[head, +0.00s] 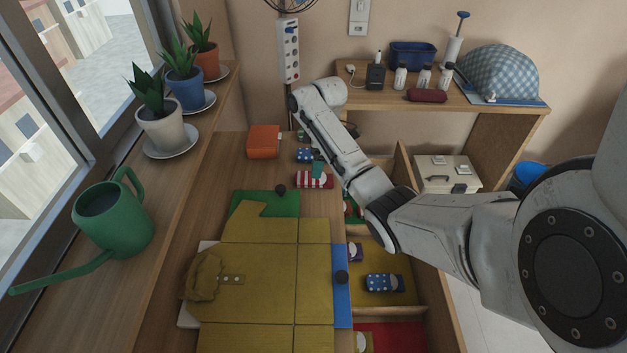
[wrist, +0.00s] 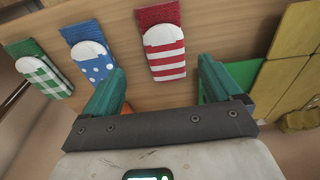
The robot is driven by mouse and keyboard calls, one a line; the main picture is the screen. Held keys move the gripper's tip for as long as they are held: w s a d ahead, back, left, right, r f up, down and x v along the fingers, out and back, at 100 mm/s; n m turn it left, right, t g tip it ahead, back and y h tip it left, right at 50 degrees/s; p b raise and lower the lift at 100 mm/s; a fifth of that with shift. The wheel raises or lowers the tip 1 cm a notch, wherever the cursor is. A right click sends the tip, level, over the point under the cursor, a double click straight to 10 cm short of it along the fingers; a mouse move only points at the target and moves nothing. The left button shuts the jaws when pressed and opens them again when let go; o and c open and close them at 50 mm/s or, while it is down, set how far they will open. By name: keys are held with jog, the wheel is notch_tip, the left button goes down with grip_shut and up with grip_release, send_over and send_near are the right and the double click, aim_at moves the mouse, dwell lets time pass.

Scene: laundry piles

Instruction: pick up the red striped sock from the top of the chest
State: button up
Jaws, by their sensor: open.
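The red striped sock (head: 311,180) lies on the chest top (head: 229,180), behind the green board panel. In the wrist view the red striped sock (wrist: 166,58) has a dark red cuff and red and white stripes. My gripper (head: 318,168) is above and close to it, partly hidden by my arm. In the wrist view my gripper's (wrist: 160,68) teal fingers are spread, one to each side of the sock's near end, with nothing held. Whether they touch the sock cannot be told.
A blue dotted sock (wrist: 93,58) and a green checked sock (wrist: 44,75) lie in a row beside it. An orange box (head: 263,141) stands at the back left. A yellow garment (head: 262,280) covers the front. An open divided drawer (head: 438,318) is right.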

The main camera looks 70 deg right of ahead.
jog(key=shift+w+a+f, duration=0.1)
jog(key=shift+a+f, duration=0.05)
jog(key=shift+f, duration=0.8)
jog(key=shift+a+f, duration=0.2)
jog(key=shift+f, duration=0.8)
jog(key=shift+w+a+f, duration=0.1)
jog(key=shift+a+f, duration=0.05)
jog(key=shift+f, duration=0.8)
jog(key=c, duration=1.1)
jog(key=shift+r, duration=0.15)
